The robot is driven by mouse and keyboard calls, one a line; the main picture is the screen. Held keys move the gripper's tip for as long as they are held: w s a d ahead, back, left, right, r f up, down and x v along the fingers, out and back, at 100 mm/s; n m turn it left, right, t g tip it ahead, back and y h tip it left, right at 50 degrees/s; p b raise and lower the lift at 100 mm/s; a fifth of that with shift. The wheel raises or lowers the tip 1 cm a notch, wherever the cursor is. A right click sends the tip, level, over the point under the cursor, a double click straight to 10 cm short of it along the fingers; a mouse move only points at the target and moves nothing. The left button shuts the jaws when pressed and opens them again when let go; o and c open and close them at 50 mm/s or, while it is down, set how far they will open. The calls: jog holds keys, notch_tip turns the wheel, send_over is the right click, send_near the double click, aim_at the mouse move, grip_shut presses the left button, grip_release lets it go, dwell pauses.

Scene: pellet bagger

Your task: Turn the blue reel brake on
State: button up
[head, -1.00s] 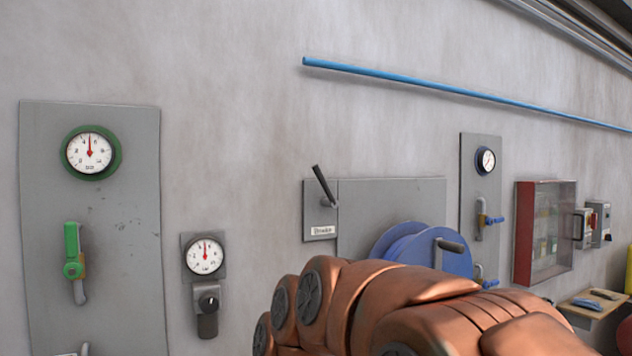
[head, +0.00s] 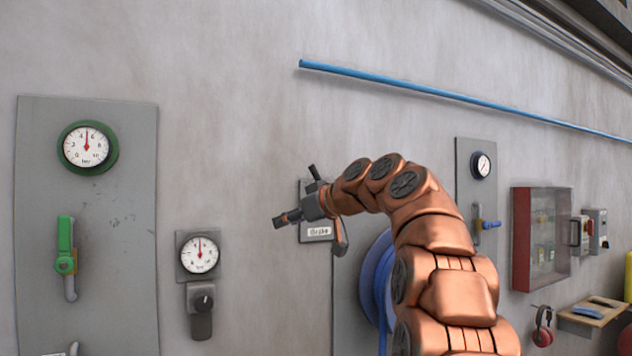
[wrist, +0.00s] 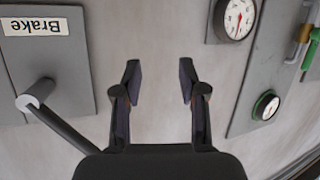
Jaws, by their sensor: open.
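The brake lever (head: 313,172) is a black bar on a small grey plate (head: 306,200) labelled "Brake" on the wall. My gripper (wrist: 158,80) is open, with nothing between the fingers. The blue reel (head: 374,275) is partly hidden behind my arm.
To the right are a blue-handled valve (head: 487,225) and a red cabinet (head: 541,238).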

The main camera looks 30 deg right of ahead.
aim_at(318, 174)
jog(key=s+d+r+n+t+h+b, duration=0.1)
jog(key=s+d+r+n+t+b, duration=0.2)
jog(key=d+r, duration=0.65)
jog(key=shift+n+t, duration=0.3)
jog(key=shift+t, duration=0.3)
jog(key=w+p, duration=0.1)
jog(key=w, duration=0.1)
jog(key=w+p, duration=0.4)
jog(key=w, duration=0.1)
jog(key=shift+a+r, duration=0.15)
jog(key=shift+r, duration=0.1)
grip_shut()
